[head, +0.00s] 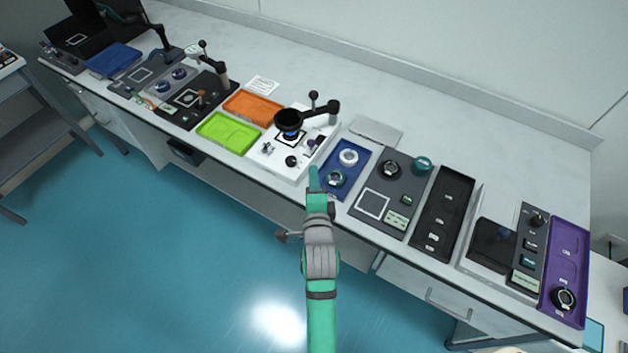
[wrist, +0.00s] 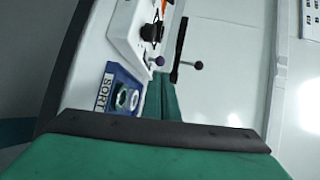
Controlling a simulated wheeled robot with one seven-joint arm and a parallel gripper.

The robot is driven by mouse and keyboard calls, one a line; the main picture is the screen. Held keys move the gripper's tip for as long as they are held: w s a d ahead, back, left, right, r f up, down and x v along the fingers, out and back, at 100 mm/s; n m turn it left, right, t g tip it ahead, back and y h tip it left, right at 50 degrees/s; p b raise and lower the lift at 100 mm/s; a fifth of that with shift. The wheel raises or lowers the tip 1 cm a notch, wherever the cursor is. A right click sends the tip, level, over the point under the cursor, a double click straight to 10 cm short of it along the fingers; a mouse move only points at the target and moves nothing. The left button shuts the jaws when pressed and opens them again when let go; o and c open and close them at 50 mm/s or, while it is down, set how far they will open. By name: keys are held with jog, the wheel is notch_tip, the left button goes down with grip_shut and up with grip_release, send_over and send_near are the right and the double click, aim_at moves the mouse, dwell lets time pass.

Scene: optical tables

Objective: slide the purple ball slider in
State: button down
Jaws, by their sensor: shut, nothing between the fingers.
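A small purple piece (head: 312,144), which looks like the purple ball slider, is at the right side of the white station (head: 285,172). How far in it sits is too small to tell. In the wrist view, a greyish-purple ball (wrist: 160,61) stands at the white station's edge, and a darker ball (wrist: 198,65) sits on a black rod beside it. I cannot tell for certain which is the slider's. My gripper (head: 314,178) is shut and empty, above the table's front edge between the white station and the blue tray. Its green fingers (wrist: 164,98) show in the wrist view.
The blue tray (head: 361,183) with round parts lies right of the white station. Green (head: 225,134) and orange (head: 252,107) trays lie left. A black post with an arm (head: 333,110) rises at the station's back. The tabletop behind is mostly clear.

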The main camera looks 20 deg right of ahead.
aim_at(311, 146)
jog(key=x, duration=0.9)
jog(key=shift+w+d, duration=0.15)
jog(key=shift+w, duration=0.15)
